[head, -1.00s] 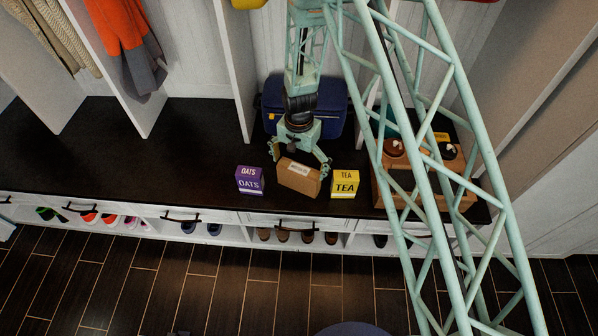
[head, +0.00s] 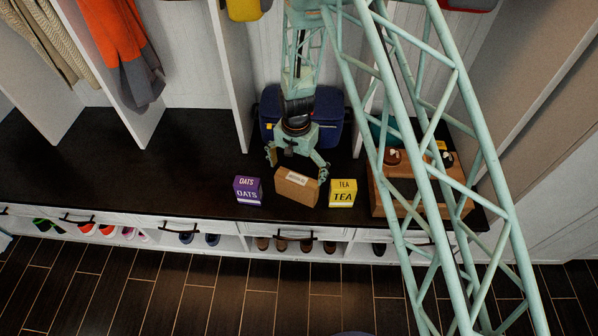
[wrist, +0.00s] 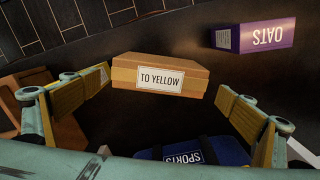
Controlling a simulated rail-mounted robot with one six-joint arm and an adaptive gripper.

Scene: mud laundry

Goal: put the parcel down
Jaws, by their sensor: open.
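The parcel (head: 297,187) is a brown cardboard box with a white label. It stands on the dark bench top between the purple oats box (head: 248,191) and the yellow tea box (head: 342,193). In the wrist view the parcel's (wrist: 158,68) label reads "TO YELLOW". My gripper (head: 297,167) is open just behind the parcel, on the side toward the wall. Its fingers (wrist: 166,104) are spread wide and stand apart from the parcel, with nothing between them.
A blue sports bag (head: 328,129) stands behind my gripper. A wooden crate (head: 385,195) is to the right, partly behind my lattice arm. The dark bench top (head: 190,170) is clear to the left. Shoes fill cubbies below the bench's front edge.

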